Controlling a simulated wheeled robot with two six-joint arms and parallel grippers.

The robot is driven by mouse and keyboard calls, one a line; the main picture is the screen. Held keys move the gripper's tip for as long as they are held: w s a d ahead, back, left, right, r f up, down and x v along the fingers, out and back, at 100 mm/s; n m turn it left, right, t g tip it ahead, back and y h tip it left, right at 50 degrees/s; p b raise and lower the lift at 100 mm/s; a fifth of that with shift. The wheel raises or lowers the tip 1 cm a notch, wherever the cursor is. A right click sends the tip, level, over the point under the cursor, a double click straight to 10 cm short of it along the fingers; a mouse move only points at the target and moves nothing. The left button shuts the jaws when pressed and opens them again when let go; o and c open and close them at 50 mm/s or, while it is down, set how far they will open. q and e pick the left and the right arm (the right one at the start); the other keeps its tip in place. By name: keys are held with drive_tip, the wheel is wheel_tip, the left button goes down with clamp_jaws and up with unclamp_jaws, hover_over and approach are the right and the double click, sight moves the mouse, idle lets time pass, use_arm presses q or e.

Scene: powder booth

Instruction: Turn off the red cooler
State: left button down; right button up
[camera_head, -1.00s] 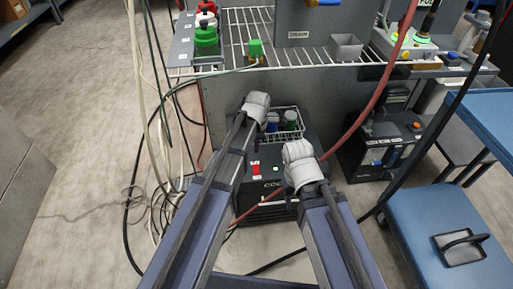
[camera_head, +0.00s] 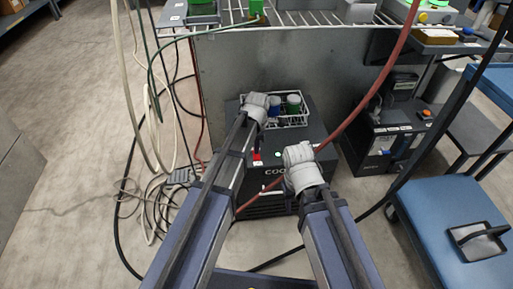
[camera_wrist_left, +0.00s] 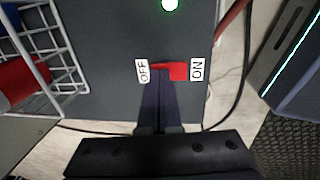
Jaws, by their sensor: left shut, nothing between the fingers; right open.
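The cooler (camera_head: 319,133) is a dark box on the floor below the wire shelf, its front lettering partly hidden by my right arm. Its red switch (camera_wrist_left: 179,71) lies between an OFF label (camera_wrist_left: 142,71) and an ON label (camera_wrist_left: 197,69). The red block sits near ON. My left gripper (camera_wrist_left: 158,72) is shut and empty, its fingertips over the switch's OFF-side end; contact is unclear. The switch also shows small in the head view (camera_head: 257,158). My right gripper (camera_head: 300,160) is open by the cooler's right front; its fingers are mostly hidden.
A white wire basket (camera_head: 303,121) with containers stands on the cooler. A red hose (camera_head: 374,98) crosses diagonally in front. Loose cables (camera_head: 160,205) lie at left. Another dark machine (camera_head: 385,140) and a blue-topped cart (camera_head: 440,205) stand at right.

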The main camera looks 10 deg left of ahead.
use_arm(q)
drive_tip(key=shift+f, duration=0.25)
drive_tip(key=shift+r, duration=0.15)
drive_tip(key=shift+s+d+r, duration=0.1)
drive_tip(key=shift+s+d, duration=0.1)
drive_tip(key=shift+s, duration=0.55)
